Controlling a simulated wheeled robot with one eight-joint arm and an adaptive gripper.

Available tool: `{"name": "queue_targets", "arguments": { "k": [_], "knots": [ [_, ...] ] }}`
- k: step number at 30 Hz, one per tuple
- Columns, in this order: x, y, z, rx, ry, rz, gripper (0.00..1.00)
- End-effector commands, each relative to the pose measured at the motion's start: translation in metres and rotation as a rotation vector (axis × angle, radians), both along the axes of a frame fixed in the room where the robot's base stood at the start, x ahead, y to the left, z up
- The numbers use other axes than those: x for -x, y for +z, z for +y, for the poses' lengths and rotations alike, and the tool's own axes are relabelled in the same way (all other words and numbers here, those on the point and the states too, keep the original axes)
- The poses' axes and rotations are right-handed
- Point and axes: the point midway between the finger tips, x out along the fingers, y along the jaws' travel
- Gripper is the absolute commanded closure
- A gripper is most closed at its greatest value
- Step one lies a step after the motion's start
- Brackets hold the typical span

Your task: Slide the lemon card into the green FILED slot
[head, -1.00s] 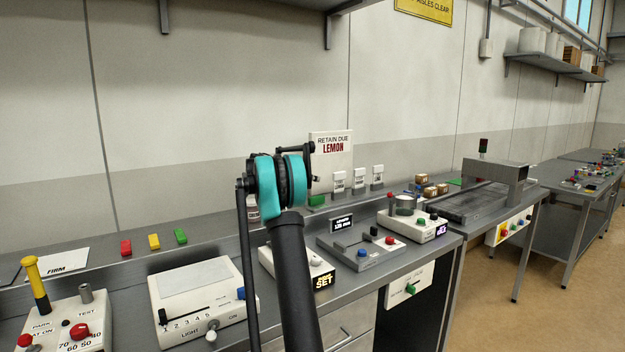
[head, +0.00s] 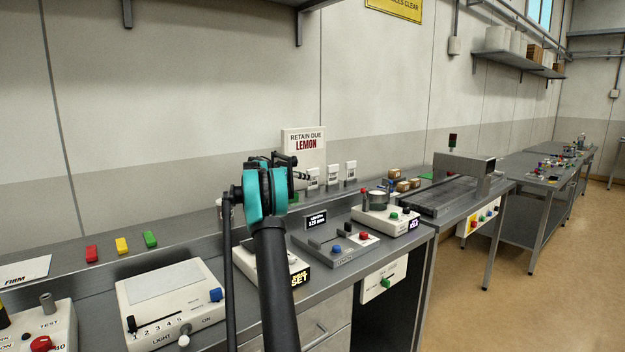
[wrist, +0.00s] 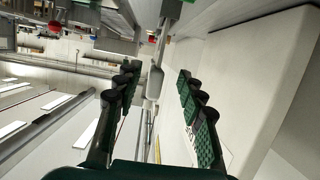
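A white sign (head: 304,145) reading RETAIN DUE LEMON stands against the wall at the back of the bench. Several small pale card-like pieces stand beside it, one of them here (head: 332,176); their print is too small to tell which is the lemon card. A green piece (head: 294,197) below the sign is partly hidden by my arm, and I cannot read FILED on it. My gripper (head: 304,176) is by the sign, mostly behind my arm. In the wrist view its fingers (wrist: 158,80) are apart. A slim pale piece (wrist: 155,82) shows between them; I see no contact.
A grey device (head: 338,246) with red and blue knobs and a white box (head: 387,220) with a cup stand to the right. A white slider box (head: 170,295) is at front left. Red, yellow and green blocks (head: 122,246) lie on the rear ledge. The floor aisle at right is clear.

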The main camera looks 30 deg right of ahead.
Motion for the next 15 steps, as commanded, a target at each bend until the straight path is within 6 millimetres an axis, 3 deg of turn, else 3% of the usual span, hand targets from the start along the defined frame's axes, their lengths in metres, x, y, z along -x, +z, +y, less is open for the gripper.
{"name": "queue_targets", "arguments": {
  "k": [12, 15],
  "knots": [
    [0.0, -0.004, -0.048, 0.0, -0.002, 0.0, 0.6],
    [-0.001, -0.005, -0.052, 0.0, -0.001, 0.0, 0.6]
  ]
}}
